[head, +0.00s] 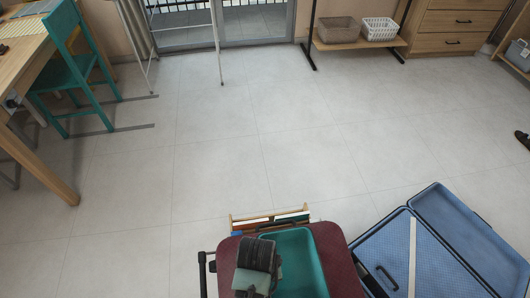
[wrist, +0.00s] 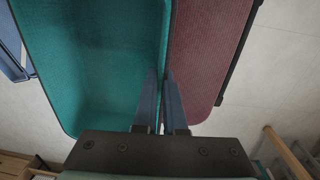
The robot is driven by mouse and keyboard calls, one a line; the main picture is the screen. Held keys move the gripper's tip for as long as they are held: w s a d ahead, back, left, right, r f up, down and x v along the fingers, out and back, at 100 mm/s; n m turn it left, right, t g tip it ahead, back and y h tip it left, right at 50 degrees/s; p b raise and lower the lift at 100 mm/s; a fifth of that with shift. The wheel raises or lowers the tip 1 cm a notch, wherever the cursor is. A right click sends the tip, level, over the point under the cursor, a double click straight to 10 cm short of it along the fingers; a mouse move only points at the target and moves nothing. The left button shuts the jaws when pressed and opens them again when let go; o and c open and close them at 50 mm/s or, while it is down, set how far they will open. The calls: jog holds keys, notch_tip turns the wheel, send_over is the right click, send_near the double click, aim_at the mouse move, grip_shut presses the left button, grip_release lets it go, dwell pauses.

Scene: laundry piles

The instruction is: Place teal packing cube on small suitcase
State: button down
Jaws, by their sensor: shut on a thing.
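The teal packing cube (head: 304,262) is an open box with a hollow inside, seen over the maroon suitcase (head: 338,262) at the bottom of the head view. My gripper (head: 272,270) is at the cube's left side there. In the wrist view my gripper (wrist: 163,80) is shut on one wall of the teal cube (wrist: 95,60), a finger on each side. The maroon suitcase (wrist: 205,55) shows beside and below that wall. I cannot tell whether the cube touches the suitcase. The inside of the cube looks empty.
A blue suitcase (head: 438,262) lies open at the right. A low wooden holder with books (head: 268,219) stands just behind the maroon suitcase. A teal chair (head: 75,75) and wooden table (head: 30,60) are at the left. The tiled floor (head: 230,140) between is clear.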

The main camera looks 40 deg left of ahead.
notch_tip(320, 180, down, 2)
jog(key=shift+f, duration=0.1)
jog(key=c, duration=1)
grip_release()
notch_tip(320, 180, up, 12)
jog(key=p, duration=0.2)
jog(key=shift+s+a, duration=0.2)
jog(key=shift+s, duration=0.05)
